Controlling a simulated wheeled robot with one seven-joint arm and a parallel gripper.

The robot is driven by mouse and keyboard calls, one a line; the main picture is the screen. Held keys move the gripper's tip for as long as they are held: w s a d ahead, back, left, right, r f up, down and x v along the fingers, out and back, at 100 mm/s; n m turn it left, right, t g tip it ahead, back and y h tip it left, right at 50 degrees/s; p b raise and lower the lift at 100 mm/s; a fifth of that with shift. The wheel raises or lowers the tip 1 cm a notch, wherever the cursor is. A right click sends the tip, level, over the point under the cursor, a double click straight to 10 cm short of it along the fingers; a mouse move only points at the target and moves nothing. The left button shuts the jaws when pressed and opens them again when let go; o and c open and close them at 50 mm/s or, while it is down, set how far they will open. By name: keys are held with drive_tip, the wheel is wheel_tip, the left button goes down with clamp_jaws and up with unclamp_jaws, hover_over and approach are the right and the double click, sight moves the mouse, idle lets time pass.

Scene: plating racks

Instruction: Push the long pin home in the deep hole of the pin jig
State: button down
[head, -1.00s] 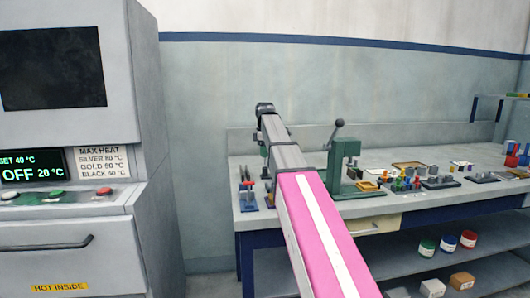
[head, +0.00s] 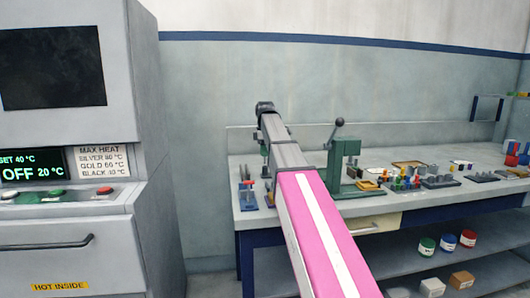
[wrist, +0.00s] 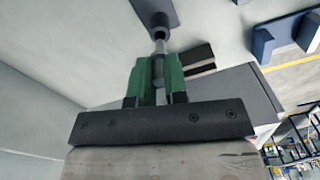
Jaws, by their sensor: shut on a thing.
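In the wrist view my gripper (wrist: 158,88) has its green fingers closed around the grey long pin (wrist: 159,46). The pin points away from the palm. Its far end meets the dark round boss of the pin jig (wrist: 154,8) at the top of the picture, in line with it. I cannot tell how deep the pin sits in the hole. In the head view my gripper (head: 265,170) points down over the bench's left end. The pin and jig are not clear there, being small and partly behind my arm.
A blue stand (head: 247,198) is just left of my gripper on the bench (head: 430,196). A green lever press (head: 341,165) stands to the right, with several small parts beyond it. A dark slotted block (wrist: 197,58) lies close beside the jig in the wrist view.

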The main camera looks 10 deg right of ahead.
sight(265, 160)
drive_tip(key=shift+f, duration=2.2)
drive_tip(key=c, duration=1.1)
unclamp_jaws()
drive_tip(key=shift+o, duration=0.2)
wheel_tip(265, 160, up, 11)
drive_tip(key=shift+f, duration=0.1)
